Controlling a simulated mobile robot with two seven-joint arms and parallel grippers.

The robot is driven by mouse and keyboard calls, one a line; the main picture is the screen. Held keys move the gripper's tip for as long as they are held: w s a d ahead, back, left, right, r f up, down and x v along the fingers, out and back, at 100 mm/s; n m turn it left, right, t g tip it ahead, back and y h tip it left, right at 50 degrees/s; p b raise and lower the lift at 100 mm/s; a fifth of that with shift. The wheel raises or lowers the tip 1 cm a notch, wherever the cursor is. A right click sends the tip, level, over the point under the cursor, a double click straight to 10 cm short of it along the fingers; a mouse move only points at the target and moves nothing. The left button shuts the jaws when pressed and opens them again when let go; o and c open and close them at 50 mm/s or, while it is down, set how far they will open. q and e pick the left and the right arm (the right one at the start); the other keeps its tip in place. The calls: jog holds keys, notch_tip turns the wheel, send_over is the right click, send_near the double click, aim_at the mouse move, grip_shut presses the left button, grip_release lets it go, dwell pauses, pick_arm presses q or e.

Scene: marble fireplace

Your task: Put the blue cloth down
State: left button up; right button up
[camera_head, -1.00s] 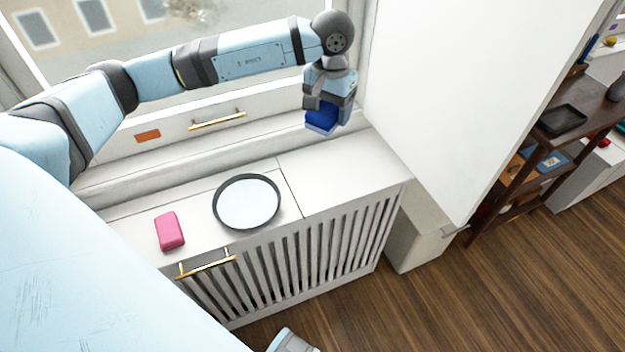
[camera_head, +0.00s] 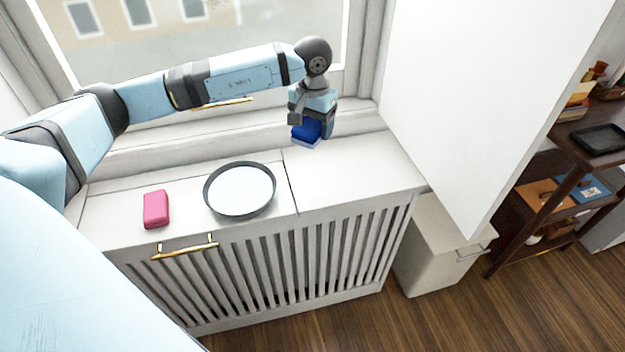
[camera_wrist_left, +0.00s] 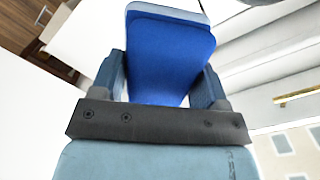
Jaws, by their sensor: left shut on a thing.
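The blue cloth (camera_head: 306,131) is a folded, block-like blue piece with a lighter underside. My left gripper (camera_head: 311,122) is shut on it, pointing down near the back of the white slatted cabinet top (camera_head: 350,170). In the left wrist view the blue cloth (camera_wrist_left: 168,58) fills the space between the two fingers of the left gripper (camera_wrist_left: 163,82). The cloth's lower edge is close to the cabinet top; I cannot tell whether it touches. My right gripper does not show.
A round dark-rimmed mirror-like dish (camera_head: 240,190) and a pink block (camera_head: 156,209) lie on the cabinet top to the left. The top's right part is clear. A tall white panel (camera_head: 480,90) stands at the right, with a dark shelf (camera_head: 570,150) beyond it.

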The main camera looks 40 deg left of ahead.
aim_at(312, 182)
pick_arm(q)
notch_tip(312, 182, down, 16)
jog(key=shift+f+b, duration=0.25)
jog(key=shift+b, duration=0.3)
jog(key=shift+f, duration=0.1)
jog(key=o, duration=0.9)
